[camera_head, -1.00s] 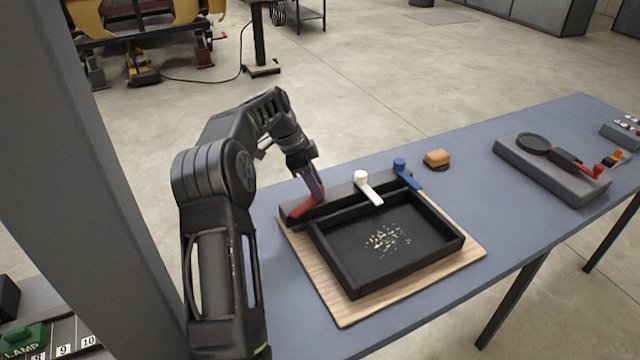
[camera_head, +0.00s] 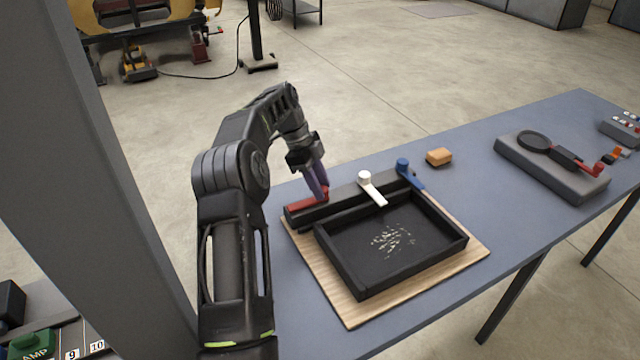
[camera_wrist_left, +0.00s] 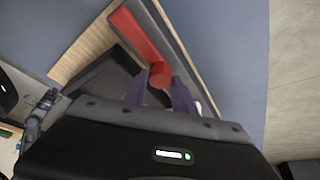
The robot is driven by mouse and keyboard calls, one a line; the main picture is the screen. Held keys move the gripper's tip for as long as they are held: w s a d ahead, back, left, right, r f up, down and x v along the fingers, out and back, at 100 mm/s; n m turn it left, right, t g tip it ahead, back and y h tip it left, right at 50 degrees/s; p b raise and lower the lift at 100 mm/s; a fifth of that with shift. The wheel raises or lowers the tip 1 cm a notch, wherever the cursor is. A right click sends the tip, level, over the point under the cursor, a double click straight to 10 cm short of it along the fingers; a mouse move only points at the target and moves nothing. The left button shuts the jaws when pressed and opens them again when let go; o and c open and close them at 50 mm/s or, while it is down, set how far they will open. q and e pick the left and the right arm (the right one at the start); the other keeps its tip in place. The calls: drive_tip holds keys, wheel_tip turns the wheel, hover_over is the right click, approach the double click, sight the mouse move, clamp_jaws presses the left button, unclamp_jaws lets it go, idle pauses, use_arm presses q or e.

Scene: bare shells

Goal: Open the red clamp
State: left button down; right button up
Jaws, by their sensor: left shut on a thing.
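The red clamp (camera_head: 305,203) is a flat red lever with a round knob. It lies roughly along the left end of the black bar (camera_head: 340,194) at the back of a black tray (camera_head: 350,290). My left gripper (camera_head: 323,196) comes down from above with its purple fingers at the knob end of the lever. In the left wrist view, the red clamp (camera_wrist_left: 138,35) runs away from the fingers, and its knob sits between the fingertips (camera_wrist_left: 160,84). The left gripper is shut on this knob. The fingers partly hide the knob in the head view.
A white clamp (camera_head: 373,190) and a blue clamp (camera_head: 410,174) sit farther right on the same bar, pointing toward the tray. The tray rests on a wooden board (camera_head: 350,314).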

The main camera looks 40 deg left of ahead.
use_arm(q)
drive_tip(key=c, duration=1)
unclamp_jaws()
drive_tip(key=shift+c, duration=0.2)
